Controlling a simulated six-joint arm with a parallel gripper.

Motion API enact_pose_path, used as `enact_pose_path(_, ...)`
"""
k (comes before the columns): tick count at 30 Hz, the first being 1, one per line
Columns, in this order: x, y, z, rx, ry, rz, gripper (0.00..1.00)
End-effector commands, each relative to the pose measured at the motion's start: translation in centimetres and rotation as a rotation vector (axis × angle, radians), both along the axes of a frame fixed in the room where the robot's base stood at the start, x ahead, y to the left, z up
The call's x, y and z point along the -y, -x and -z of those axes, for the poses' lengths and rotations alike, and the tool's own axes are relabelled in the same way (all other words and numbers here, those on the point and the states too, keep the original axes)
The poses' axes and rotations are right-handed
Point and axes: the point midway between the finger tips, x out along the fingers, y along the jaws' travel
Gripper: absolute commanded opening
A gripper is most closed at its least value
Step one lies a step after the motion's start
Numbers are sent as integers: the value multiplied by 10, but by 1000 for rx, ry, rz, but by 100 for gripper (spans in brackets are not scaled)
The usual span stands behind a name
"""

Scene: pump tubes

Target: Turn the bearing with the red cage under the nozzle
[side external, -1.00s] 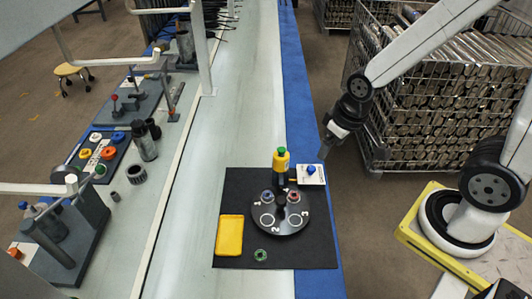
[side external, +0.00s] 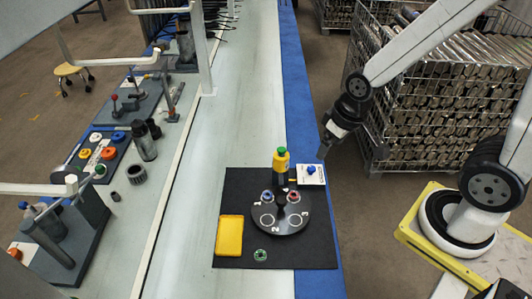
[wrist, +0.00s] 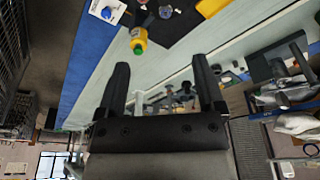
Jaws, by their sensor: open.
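The bearing with the red cage (side external: 293,197) sits on the right rear part of a round dark turntable (side external: 282,228) on the black mat. A bearing with a blue cage (side external: 267,196) sits to its left on the same disc. Two white rings on the front half of the disc are empty. The yellow bottle with a green cap (side external: 281,161) stands behind the disc; the nozzle below it is too small to make out. My gripper (wrist: 160,80) is open and empty in the wrist view. It hangs apart from the disc, behind and right of it, in the side view (side external: 323,152).
A yellow tray (side external: 229,236) and a green ring-shaped part (side external: 260,255) lie on the mat (side external: 310,255). A white plate with a blue knob (side external: 311,171) is right of the bottle. A wire cage of metal tubes (side external: 430,100) stands behind my arm. The conveyor left of the mat is clear.

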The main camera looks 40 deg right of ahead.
Motion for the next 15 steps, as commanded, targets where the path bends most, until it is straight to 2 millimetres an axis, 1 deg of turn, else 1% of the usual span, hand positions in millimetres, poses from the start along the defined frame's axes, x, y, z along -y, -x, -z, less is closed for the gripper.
enact_pose_path(4,0,-9,5,-11,13,-59,87)
enact_pose_path(8,-1,-22,14,-27,34,-158,87)
enact_pose_path(11,-1,-36,25,-44,55,-261,87)
enact_pose_path(15,-2,-56,43,-68,83,-423,87)
